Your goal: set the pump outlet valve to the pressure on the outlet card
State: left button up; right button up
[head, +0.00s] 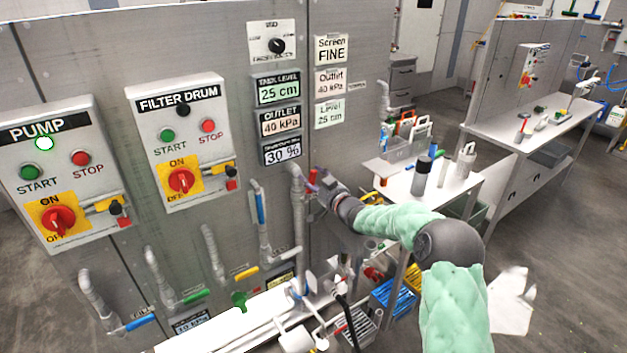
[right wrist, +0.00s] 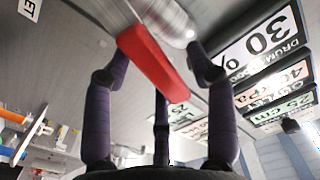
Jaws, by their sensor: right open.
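The outlet card (head: 330,82) on the wall reads "Outlet 40 kPa". The outlet display (head: 279,123) to its left also reads 40 kPa. A grey vertical pipe (head: 297,205) below the displays carries a valve with a red handle (right wrist: 152,62). I cannot read a label naming this valve. My right gripper (head: 316,186) is beside the pipe top, partly hiding the handle in the head view. In the right wrist view its dark fingers (right wrist: 160,70) are spread, with the red handle between them; I cannot tell whether they touch it. My left gripper is not in view.
The pump panel (head: 62,178) and filter drum panel (head: 180,140) are on the left. Other valves have blue (head: 140,322), green (head: 195,296) and yellow (head: 246,273) handles. A white trough (head: 225,335) runs below. A small table (head: 405,182) with bottles stands behind my right arm.

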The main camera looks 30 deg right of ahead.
jog(key=s+d, duration=0.1)
jog(key=s, duration=1.1)
jog(key=shift+f, duration=0.1)
jog(key=s+a+f+m+g, duration=0.1)
jog(key=s+a+f+g, duration=0.15)
jog(key=a+f, duration=0.55)
jog(key=s+a+f+g+y, duration=0.1)
jog(key=s+a+f+g, duration=0.2)
jog(key=f, duration=0.9)
jog(key=s+a+f+m+g, duration=0.1)
jog(key=a+f+g, duration=0.2)
jog(key=a+f, duration=0.55)
jog(key=s+a+f+n+g, duration=0.1)
jog(key=s+a+f+g, duration=0.3)
jog(key=s, duration=0.8)
jog(key=s+a+f+g+y, duration=0.1)
jog(key=s+a+f+g, duration=0.4)
jog(key=s+a+f, duration=0.4)
jog(key=s+f, duration=0.2)
jog(key=s, duration=0.2)
jog(key=shift+f+n, duration=0.15)
jog(key=shift+n, duration=0.25)
jog(key=shift+w, duration=0.1)
